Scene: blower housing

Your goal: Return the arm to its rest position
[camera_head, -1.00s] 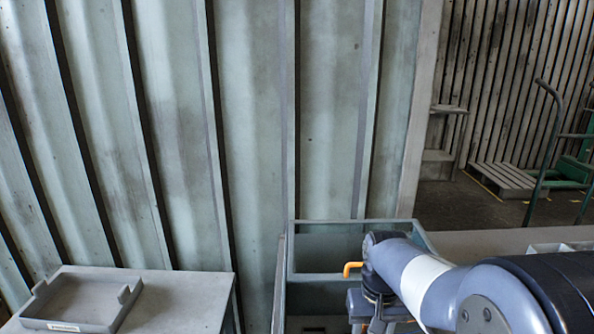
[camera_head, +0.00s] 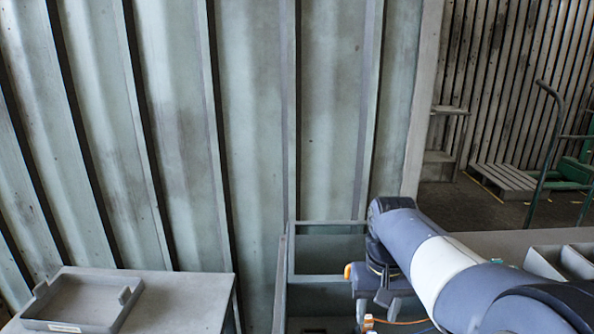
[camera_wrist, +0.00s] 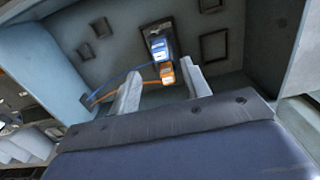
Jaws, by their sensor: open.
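My gripper (camera_head: 377,308) hangs fingers-down over the blower housing (camera_head: 328,280), a grey-green open box, in the head view. In the wrist view my gripper (camera_wrist: 163,88) is open, with its two grey fingers spread apart. An orange plug (camera_wrist: 167,72) and a blue connector (camera_wrist: 157,46) show beyond and between the fingers, against the housing's inner wall. The gap between the fingers looks empty. An orange wire and a blue wire run left from them. In the head view the orange plug (camera_head: 368,323) shows below the fingers. My arm reaches in from the lower right.
A grey tray (camera_head: 75,300) lies on a table (camera_head: 190,300) at the lower left. A divided bin (camera_head: 562,262) stands at the right. A corrugated wall (camera_head: 250,120) rises behind. A green cart (camera_head: 570,170) and a pallet (camera_head: 502,180) stand farther back.

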